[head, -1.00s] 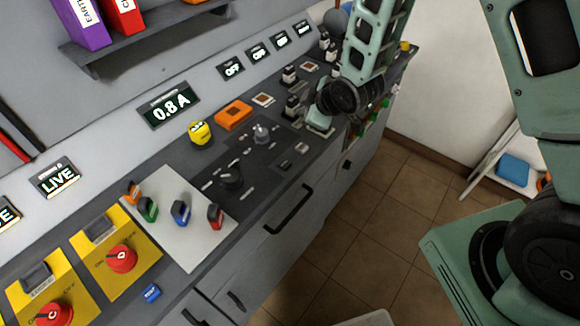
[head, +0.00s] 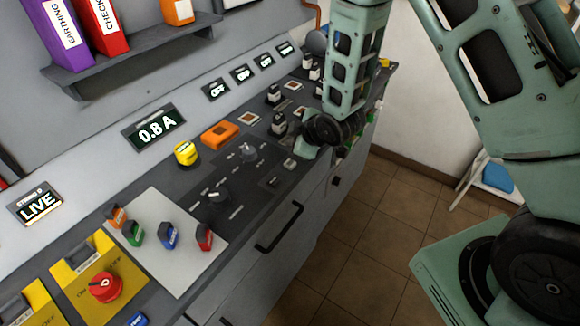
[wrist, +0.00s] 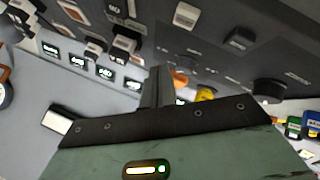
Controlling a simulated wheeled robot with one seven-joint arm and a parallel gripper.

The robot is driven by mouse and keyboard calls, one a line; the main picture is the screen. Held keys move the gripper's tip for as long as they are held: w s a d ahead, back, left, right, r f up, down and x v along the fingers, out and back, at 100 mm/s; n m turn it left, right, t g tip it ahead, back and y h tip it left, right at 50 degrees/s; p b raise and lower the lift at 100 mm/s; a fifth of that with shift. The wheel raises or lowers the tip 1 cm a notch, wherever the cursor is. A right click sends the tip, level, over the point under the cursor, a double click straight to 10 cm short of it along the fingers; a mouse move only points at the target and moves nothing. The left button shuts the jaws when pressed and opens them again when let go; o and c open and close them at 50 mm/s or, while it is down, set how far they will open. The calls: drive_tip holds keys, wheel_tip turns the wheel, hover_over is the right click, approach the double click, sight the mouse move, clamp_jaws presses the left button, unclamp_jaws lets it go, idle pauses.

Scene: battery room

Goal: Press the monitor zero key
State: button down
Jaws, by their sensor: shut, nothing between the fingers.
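The monitor panel (head: 240,185) is a dark section of the sloping console, with a knob and two small keys near its front edge. One key is pale (head: 289,164) and one is dark (head: 273,182); their labels are too small to read, so I cannot tell which is the zero key. In the wrist view the pale key (wrist: 187,15) and the dark key (wrist: 240,40) lie above the fingers. My gripper (head: 304,153) is shut and empty, just beyond the pale key in the head view. Its fingers also show in the wrist view (wrist: 157,84). I see no contact with a key.
A display (head: 154,130) reads 0.8 A. A yellow button (head: 186,153), an orange block (head: 220,132) and black-and-white switches (head: 279,123) stand nearby. Coloured knobs on a pale plate (head: 165,260) and a red rotary switch (head: 106,288) are nearer.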

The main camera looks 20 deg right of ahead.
sight(293, 165)
drive_tip(key=shift+f+b, duration=1.75)
drive_tip(key=shift+f, duration=0.95)
drive_tip(key=shift+f, duration=0.1)
drive_tip(key=shift+f+b, duration=0.3)
drive_tip(key=shift+b, duration=0.15)
drive_tip(key=shift+f+b, duration=0.4)
drive_tip(key=shift+r, duration=0.1)
idle(0.5)
drive_tip(key=shift+r+p, duration=0.5)
drive_tip(key=shift+r, duration=0.25)
drive_tip(key=shift+r+p, duration=1.7)
drive_tip(key=shift+r, duration=0.85)
